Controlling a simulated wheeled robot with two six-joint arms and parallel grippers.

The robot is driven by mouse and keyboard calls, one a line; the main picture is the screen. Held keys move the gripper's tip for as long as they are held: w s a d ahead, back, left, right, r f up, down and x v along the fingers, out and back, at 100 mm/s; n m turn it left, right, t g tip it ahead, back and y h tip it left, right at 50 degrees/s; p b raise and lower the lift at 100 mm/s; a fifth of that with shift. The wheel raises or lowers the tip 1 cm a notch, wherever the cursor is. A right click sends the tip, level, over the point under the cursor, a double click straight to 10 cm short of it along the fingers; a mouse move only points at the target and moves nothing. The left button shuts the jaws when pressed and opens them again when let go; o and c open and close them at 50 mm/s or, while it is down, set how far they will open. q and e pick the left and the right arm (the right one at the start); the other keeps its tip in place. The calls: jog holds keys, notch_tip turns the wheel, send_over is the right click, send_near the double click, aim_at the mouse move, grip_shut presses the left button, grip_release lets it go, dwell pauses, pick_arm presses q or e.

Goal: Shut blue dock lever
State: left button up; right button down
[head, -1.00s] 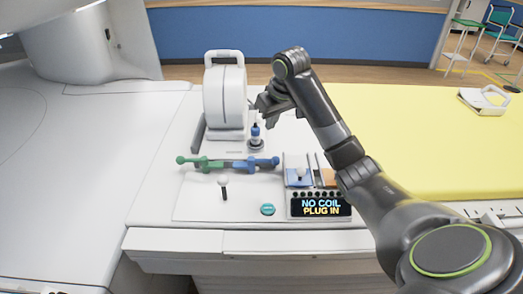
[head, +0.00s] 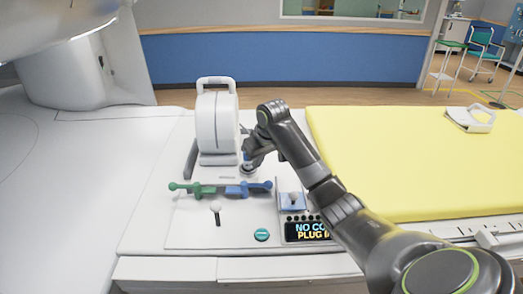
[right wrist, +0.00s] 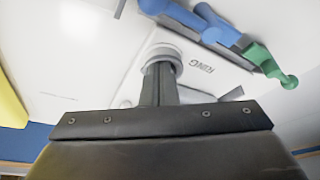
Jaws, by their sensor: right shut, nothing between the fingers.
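A blue panel (head: 284,203) with a pale-knobbed lever (head: 295,197) sits left of my forearm, above the dark display. The dock's right part is hidden behind my arm. A blue handle (head: 248,189) lies level beside a green handle (head: 195,189); both also show in the right wrist view, blue (right wrist: 205,25) and green (right wrist: 268,62). My right gripper (head: 248,168) is shut and empty, low over the small blue-capped post, which it mostly covers. In the right wrist view its fingers (right wrist: 160,75) reach a round grey base (right wrist: 162,52); contact is unclear. My left gripper is out of view.
A white ring-shaped coil (head: 217,122) stands just behind and left of my right gripper. A short pale-knobbed lever (head: 215,210) and a teal button (head: 262,235) are on the front panel. A yellow mattress (head: 400,165) lies right. The white surface at left is clear.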

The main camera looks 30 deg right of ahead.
jog(key=shift+x, duration=1.1)
jog(key=shift+s+f+p, duration=0.1)
jog(key=shift+s+p, duration=0.25)
jog(key=shift+s, duration=0.1)
jog(key=shift+s+d+f+p, duration=0.1)
jog(key=shift+s+p, duration=0.2)
jog(key=shift+s, duration=1)
jog(key=shift+s+f, duration=0.2)
jog(key=shift+s, duration=0.05)
